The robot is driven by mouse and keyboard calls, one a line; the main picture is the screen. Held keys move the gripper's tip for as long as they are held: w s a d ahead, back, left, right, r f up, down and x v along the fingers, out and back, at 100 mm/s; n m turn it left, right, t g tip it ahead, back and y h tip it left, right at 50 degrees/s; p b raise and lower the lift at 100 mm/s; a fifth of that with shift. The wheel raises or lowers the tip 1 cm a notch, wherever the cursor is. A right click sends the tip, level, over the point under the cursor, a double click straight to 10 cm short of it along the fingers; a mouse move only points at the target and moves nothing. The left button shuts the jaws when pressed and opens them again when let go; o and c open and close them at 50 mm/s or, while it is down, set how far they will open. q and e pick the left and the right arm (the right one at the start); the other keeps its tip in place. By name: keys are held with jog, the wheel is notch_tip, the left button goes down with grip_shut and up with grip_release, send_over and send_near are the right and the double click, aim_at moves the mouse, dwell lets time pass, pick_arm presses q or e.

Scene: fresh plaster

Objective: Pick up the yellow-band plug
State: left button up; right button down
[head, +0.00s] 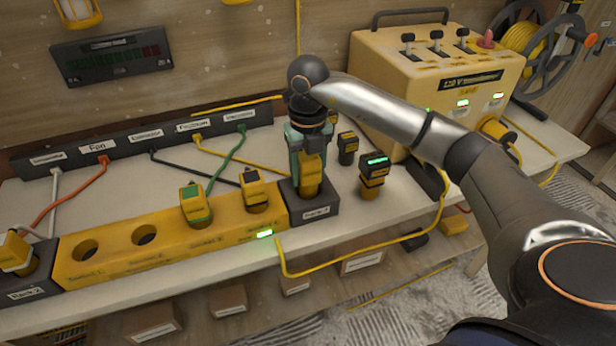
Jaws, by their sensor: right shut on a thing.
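My right gripper (309,158) points straight down over the dark block labelled Rack 1 (311,211). It is shut on a yellow plug (311,184), which stands upright in or just over the block's hole. The fingers cover its upper part, so I cannot make out its band. Another yellow plug (15,252) sits in Rack 2 (36,289) at the far left. My left gripper is not in view.
Right of the gripper stand a small black-and-yellow plug (347,149) and a device with a lit green display (374,172). A yellow power box (430,85) stands behind. Coloured cables run from a grey labelled strip (124,146). A yellow cable hangs over the front edge.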

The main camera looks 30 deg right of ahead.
jog(key=s+a+r, duration=0.1)
jog(key=s+r, duration=1)
jog(key=s, duration=0.3)
jog(key=shift+a+r, duration=0.15)
jog(key=shift+r, duration=0.05)
dwell(0.6)
